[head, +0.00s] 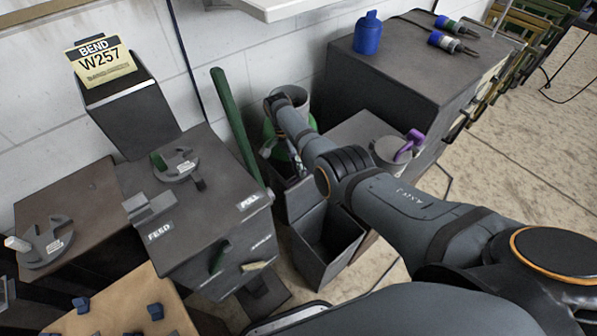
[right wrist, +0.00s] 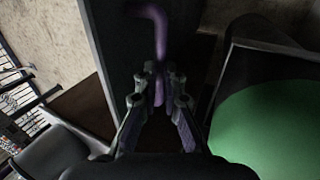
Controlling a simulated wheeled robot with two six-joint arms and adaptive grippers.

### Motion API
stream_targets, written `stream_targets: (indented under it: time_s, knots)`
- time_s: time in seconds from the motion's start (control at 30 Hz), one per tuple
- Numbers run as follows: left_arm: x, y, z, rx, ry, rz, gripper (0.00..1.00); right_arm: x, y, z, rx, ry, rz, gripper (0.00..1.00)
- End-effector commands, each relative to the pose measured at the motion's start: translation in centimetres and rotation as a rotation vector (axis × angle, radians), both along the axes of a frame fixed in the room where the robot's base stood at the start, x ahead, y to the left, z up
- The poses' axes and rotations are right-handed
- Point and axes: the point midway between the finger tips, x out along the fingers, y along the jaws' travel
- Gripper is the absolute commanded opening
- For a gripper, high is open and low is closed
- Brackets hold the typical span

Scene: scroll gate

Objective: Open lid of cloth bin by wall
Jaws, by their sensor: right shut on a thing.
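My right arm reaches toward the wall in the head view, and my right gripper (head: 284,158) points down there, partly hidden by its own arm. In the right wrist view its fingers (right wrist: 158,80) are closed around a thin purple rod or handle (right wrist: 155,22) with a hooked end. A green and grey round bin (head: 302,122) stands by the wall behind my forearm, mostly hidden. I cannot tell whether its lid is open. A large green rounded surface (right wrist: 270,130) with a dark rim lies right of the fingers in the wrist view. My left gripper is not in view.
A dark open box (head: 328,245) stands below my forearm. A dark machine (head: 205,215) with a long green lever (head: 236,125) stands to the left. A grey cup (head: 389,154) with a purple handle and a dark cabinet (head: 420,65) are to the right.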

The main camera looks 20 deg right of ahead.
Motion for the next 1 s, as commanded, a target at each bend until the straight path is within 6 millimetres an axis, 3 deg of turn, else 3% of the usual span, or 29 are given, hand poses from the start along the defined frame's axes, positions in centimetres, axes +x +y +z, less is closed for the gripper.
stream_targets:
  time_s: [0.03, 0.57, 0.6, 0.8, 1.0]
  knots:
    - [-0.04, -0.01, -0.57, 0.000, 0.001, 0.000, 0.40, -1.53, -0.10, -2.05, -0.003, 0.046, -0.002, 0.00]
    - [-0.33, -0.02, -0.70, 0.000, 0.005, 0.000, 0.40, -1.61, -0.21, -1.97, -0.009, 0.060, -0.004, 0.00]
    - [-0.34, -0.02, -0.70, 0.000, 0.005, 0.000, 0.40, -1.61, -0.23, -1.97, -0.009, 0.060, -0.004, 0.10]
    - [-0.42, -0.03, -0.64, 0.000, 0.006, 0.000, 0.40, -1.48, -0.19, -1.76, -0.009, 0.057, -0.004, 0.35]
    - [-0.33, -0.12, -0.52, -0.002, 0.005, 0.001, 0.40, -1.35, -0.13, -1.49, -0.009, 0.054, -0.002, 0.35]
